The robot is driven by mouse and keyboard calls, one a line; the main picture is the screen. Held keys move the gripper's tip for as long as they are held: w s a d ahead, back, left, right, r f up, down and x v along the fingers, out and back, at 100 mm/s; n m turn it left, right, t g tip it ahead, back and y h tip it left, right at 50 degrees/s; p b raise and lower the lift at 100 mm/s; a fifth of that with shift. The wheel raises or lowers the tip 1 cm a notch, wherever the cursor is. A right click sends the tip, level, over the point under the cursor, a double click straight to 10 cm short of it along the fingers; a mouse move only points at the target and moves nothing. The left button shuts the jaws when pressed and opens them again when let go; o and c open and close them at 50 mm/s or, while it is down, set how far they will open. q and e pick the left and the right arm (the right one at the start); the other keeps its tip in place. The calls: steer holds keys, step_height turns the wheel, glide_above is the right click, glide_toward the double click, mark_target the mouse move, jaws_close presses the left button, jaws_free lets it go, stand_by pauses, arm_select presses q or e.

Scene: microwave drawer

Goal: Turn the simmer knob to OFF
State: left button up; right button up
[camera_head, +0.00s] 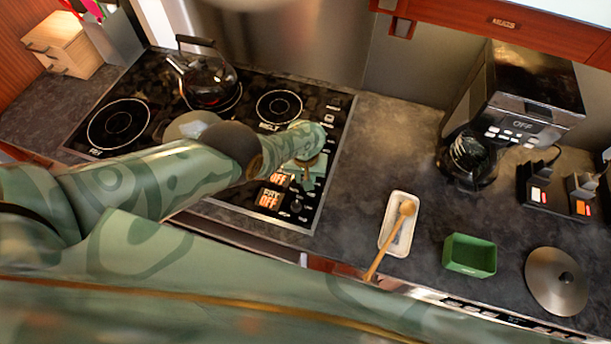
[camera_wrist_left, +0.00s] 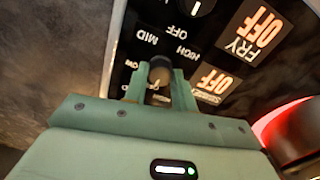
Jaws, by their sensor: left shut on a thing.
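The simmer knob (camera_wrist_left: 159,74) is a small dark knob between the fingers of my left gripper (camera_wrist_left: 160,92) in the left wrist view. The fingers are shut on its sides. Printed OFF, HIGH, MID and LOW labels lie nearby. A lit display (camera_wrist_left: 213,82) beside the knob reads OFF, with a small, hard-to-read caption. In the head view my left gripper (camera_head: 305,168) is over the stove's control strip, and the arm and hand hide the knob. The knob's pointer cannot be read clearly. My right gripper is not in view.
A second display (camera_wrist_left: 248,33) reads FRY OFF, next to another knob (camera_wrist_left: 199,6). A kettle (camera_head: 208,82) stands on a rear burner. Right of the stove are a spoon rest (camera_head: 389,240) with a wooden spoon (camera_head: 387,240), a green box (camera_head: 468,255), a lid (camera_head: 556,281) and a coffee maker (camera_head: 520,95).

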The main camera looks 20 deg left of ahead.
arm_select(q)
steer(key=shift+n, duration=0.6)
steer(key=o, duration=1)
